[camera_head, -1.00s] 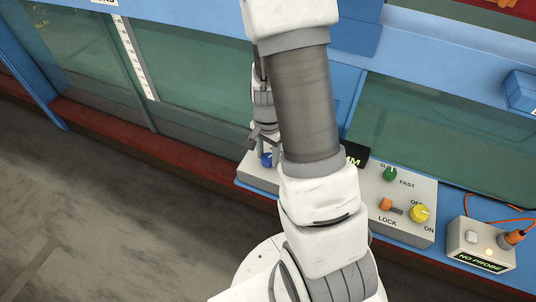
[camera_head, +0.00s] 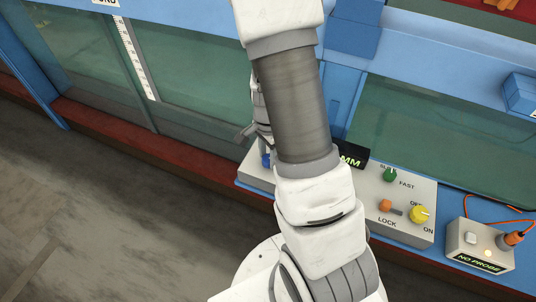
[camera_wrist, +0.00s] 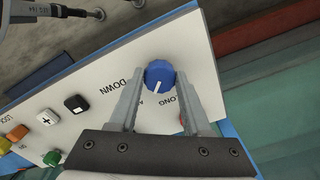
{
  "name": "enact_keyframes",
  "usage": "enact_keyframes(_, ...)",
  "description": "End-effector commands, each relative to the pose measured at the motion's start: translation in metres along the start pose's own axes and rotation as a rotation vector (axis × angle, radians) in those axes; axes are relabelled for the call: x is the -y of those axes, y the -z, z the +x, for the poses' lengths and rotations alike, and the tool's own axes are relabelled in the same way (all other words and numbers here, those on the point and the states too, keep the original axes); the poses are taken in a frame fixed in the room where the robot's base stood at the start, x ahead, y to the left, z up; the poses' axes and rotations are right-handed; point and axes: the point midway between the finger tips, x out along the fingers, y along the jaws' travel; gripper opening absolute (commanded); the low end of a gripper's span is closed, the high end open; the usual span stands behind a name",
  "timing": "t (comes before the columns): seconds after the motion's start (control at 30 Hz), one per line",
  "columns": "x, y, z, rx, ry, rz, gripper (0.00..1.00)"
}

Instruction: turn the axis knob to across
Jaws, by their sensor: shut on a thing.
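The axis knob is a round blue knob (camera_wrist: 159,76) with a white pointer line, on the white face of the control panel (camera_wrist: 100,85). In the wrist view its line points down the picture, slightly left. A label ending in "LONG" is beside it, partly hidden by a finger. My gripper (camera_wrist: 160,82) is shut on the knob, one finger on each side. In the head view the knob (camera_head: 266,160) shows in part at the panel's left end, and my arm hides most of my gripper.
The panel also bears a green knob (camera_head: 390,174), an orange lever (camera_head: 386,205) and a yellow knob (camera_head: 420,213). A "NO PROBE" box (camera_head: 480,245) with an orange cable stands to the right. Black and white buttons (camera_wrist: 76,104) sit near the "DOWN" label. The flume glass (camera_head: 200,85) rises behind.

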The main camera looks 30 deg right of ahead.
Motion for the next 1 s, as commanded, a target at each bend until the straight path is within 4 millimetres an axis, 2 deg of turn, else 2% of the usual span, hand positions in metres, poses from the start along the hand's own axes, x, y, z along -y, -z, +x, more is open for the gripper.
enact_keyframes(0.07, 0.0, 0.0, 0.0, -0.001, 0.001, -0.001, 0.0)
enact_keyframes(0.1, 0.0, 0.0, 0.0, -0.001, 0.001, -0.001, 0.54)
enact_keyframes(0.23, 0.0, 0.0, 0.0, -0.001, 0.001, -0.001, 0.77)
enact_keyframes(0.53, 0.0, 0.0, -0.001, 0.0, 0.001, -0.001, 0.78)
enact_keyframes(0.67, 0.001, 0.0, -0.01, -0.002, 0.004, -0.002, 0.78)
enact_keyframes(0.77, 0.002, 0.0, -0.025, -0.003, 0.006, -0.004, 0.78)
enact_keyframes(1.0, 0.002, 0.0, -0.079, -0.002, 0.008, -0.004, 0.78)
